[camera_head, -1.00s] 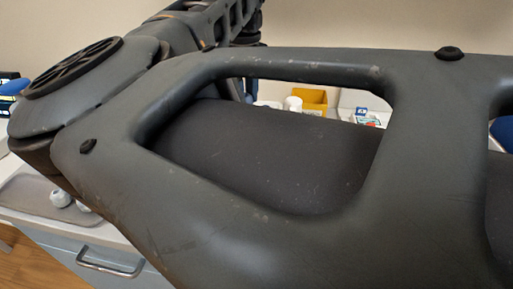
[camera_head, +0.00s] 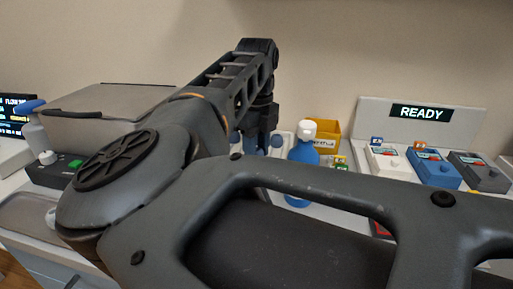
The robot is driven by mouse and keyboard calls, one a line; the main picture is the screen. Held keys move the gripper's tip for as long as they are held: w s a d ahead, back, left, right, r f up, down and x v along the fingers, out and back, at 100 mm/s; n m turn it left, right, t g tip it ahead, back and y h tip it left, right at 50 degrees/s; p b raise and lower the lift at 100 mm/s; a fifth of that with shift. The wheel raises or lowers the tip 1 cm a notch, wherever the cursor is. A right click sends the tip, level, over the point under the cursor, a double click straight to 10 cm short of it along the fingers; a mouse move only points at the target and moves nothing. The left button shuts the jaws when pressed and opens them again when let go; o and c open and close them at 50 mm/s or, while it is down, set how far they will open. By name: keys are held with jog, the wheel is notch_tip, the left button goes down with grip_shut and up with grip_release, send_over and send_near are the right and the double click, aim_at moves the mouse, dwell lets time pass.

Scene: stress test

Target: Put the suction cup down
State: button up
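My arm fills the front of the head view. Its far end bends down in the middle, where my gripper (camera_head: 262,128) shows small and dark. Its fingertips are hard to make out, and I cannot tell whether it is open or shut. I cannot pick out a suction cup; it may be hidden behind my arm or the gripper.
A blue bottle (camera_head: 303,151) with a white cap stands right of my gripper, before a yellow bin (camera_head: 327,134). White, blue (camera_head: 434,171) and grey devices stand at the right below a READY display (camera_head: 421,112). A grey-lidded box (camera_head: 110,108) is at the left.

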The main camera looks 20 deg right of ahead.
jog(key=shift+o, duration=0.7)
jog(key=shift+r, duration=0.1)
